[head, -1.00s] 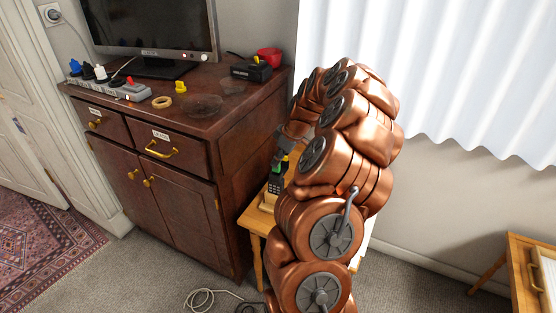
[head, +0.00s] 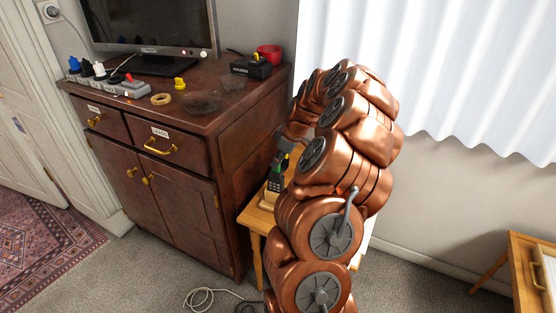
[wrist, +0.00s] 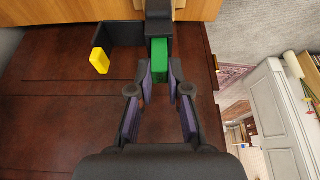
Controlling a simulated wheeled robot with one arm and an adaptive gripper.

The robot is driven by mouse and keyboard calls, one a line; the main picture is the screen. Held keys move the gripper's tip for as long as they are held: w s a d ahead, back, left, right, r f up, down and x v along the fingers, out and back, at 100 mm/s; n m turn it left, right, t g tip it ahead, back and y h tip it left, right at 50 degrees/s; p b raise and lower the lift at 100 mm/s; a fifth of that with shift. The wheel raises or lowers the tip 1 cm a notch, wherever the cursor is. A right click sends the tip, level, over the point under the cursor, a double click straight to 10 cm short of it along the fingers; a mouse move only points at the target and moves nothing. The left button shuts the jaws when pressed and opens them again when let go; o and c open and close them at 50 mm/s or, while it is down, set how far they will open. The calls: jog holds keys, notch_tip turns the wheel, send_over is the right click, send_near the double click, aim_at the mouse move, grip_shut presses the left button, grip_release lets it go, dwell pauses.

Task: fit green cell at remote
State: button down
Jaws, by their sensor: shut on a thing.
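The green cell (wrist: 160,58) is between the fingertips of my gripper (wrist: 159,76) in the wrist view, and the gripper is shut on it. The cell's far end is at a dark upright part (wrist: 158,22), probably of the remote; I cannot tell how far it is in. In the head view the dark remote (head: 274,186) stands upright on a small wooden table, with my gripper (head: 285,156) just above it, partly hidden by my arm. A yellow block (wrist: 100,61) sits against a black piece left of the cell in the wrist view.
The small wooden table (head: 250,217) stands close beside the dark brown cabinet (head: 228,190). On the cabinet are a monitor (head: 150,25), a power strip (head: 115,84), a tape ring (head: 161,99) and a red cup (head: 269,52). A cable (head: 203,295) lies on the carpet.

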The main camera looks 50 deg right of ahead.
jog(key=shift+f+b, duration=0.65)
jog(key=shift+f, duration=0.25)
jog(key=shift+r, duration=0.1)
jog(key=c, duration=1)
grip_release()
jog(key=shift+c, duration=0.2)
jog(key=v, duration=1.2)
